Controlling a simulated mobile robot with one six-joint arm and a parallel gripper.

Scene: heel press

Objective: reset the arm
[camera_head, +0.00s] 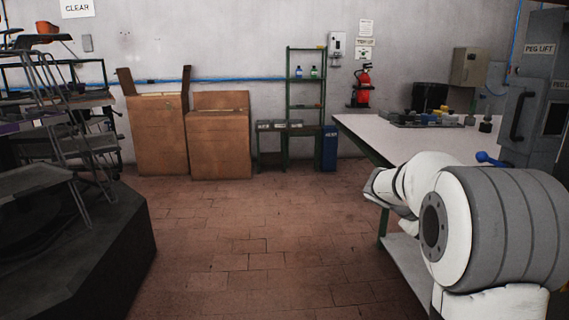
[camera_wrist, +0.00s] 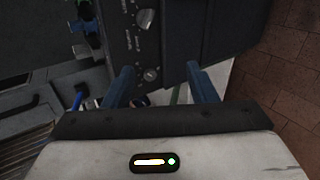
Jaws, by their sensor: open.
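My arm (camera_head: 500,225) fills the lower right of the head view, in front of the table and the grey machine; I cannot make out my gripper there. In the wrist view my gripper (camera_wrist: 162,80) shows two blue fingers spread apart, with nothing held between them. A dark control panel (camera_wrist: 135,40) with round knobs lies beyond the fingers. I cannot tell how far the fingertips are from it.
The grey machine (camera_head: 545,85) marked PEG LIFT stands at right, near a blue-knobbed lever (camera_head: 487,158). A pale table (camera_head: 385,135) carries several small parts. A cluttered dark stand (camera_head: 100,250) is at left, cardboard boxes (camera_head: 160,135) behind. The middle floor is clear.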

